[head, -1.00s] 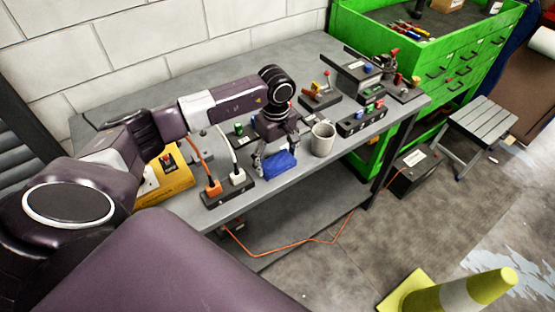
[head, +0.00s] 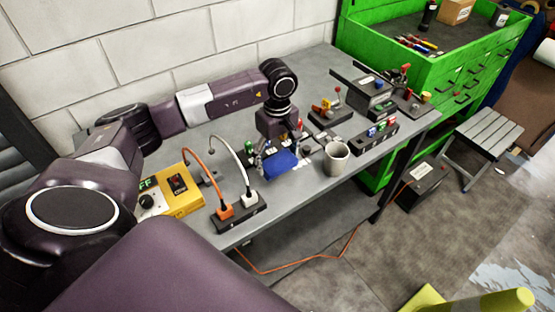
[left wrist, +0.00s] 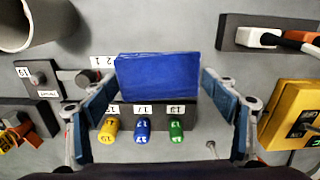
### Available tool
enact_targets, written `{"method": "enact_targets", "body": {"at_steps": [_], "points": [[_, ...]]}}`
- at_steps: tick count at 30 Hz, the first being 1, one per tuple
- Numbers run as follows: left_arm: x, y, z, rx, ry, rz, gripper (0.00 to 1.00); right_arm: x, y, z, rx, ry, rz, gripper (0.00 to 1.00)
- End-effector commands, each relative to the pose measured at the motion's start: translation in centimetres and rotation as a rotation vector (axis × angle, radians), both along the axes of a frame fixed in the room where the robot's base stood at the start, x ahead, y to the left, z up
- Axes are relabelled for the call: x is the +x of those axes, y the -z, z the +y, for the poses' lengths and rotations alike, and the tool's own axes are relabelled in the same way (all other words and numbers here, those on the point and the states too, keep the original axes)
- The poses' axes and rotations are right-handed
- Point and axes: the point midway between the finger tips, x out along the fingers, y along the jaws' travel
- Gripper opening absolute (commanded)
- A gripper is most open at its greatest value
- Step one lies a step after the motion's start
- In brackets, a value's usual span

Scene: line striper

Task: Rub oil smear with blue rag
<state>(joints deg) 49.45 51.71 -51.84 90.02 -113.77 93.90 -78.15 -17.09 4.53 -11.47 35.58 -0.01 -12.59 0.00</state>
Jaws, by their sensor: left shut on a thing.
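The blue rag (head: 281,163) is a folded, block-like pad over the grey workbench (head: 290,200), between the power strip and the mug. My left gripper (head: 279,152) is shut on it from above. In the left wrist view the rag (left wrist: 158,77) sits between the two fingers of the left gripper (left wrist: 160,88). I cannot tell whether the rag touches the bench top. I cannot make out the oil smear in either view; the rag or gripper may cover it. My right gripper is not in view.
A pale mug (head: 336,158) stands right of the rag. A power strip (head: 240,212) with orange and white plugs is at the left, beside a yellow box (head: 178,196). Yellow, blue and green labelled knobs (left wrist: 143,130) are close to the rag. A green tool cabinet (head: 440,80) stands behind right.

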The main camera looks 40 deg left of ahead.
Motion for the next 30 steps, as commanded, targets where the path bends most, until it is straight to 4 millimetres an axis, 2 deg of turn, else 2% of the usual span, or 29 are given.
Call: {"method": "enact_targets", "body": {"at_steps": [1,12,30], "points": [[0.0,-0.8,0.1,0.001,-0.002,0.0,0.56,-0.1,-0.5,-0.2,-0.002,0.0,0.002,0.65],[-0.2,-3.9,0.2,0.0,-0.013,-0.001,0.56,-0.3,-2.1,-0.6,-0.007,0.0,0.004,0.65],[-0.2,-4.1,0.2,0.001,-0.015,0.0,0.56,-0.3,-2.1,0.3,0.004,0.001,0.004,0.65]]}}
